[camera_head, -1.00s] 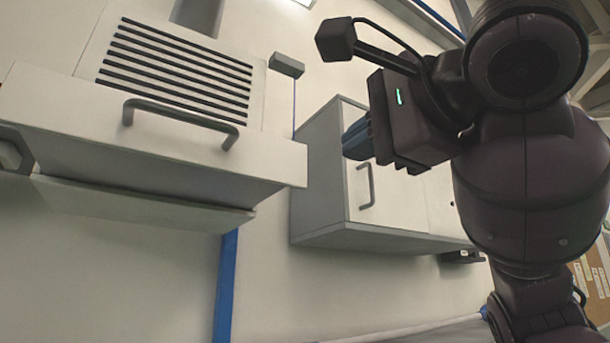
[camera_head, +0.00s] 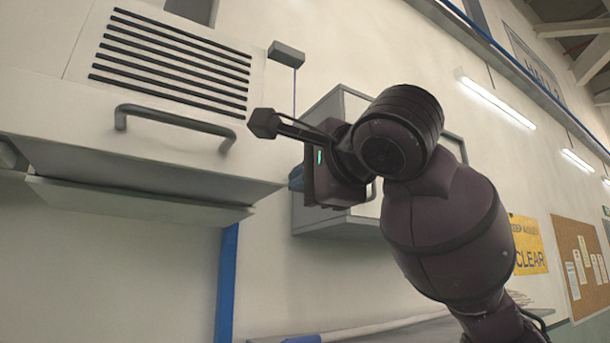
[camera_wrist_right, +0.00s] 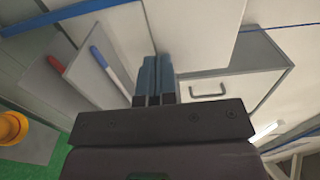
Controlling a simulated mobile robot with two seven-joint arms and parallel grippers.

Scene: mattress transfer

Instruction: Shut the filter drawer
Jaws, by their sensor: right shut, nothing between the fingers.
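The filter drawer (camera_head: 75,125) is the white front with a grey bar handle (camera_head: 175,122), below the slotted vent panel at the left of the head view. It looks close to flush with its housing; I cannot tell whether a small gap is left. My right gripper (camera_head: 294,178) is shut and empty, its blue fingers by the drawer's right end. The fingers also show in the right wrist view (camera_wrist_right: 154,75), alongside a large white panel. I cannot tell whether they touch the drawer. My left gripper is not in view.
A grey-white wall cabinet (camera_head: 315,215) stands behind my right gripper; its handle shows in the wrist view (camera_wrist_right: 208,91). A flat panel (camera_head: 140,200) sits under the drawer. A small grey box (camera_head: 286,54) is on the wall. A corkboard (camera_head: 582,262) hangs far right.

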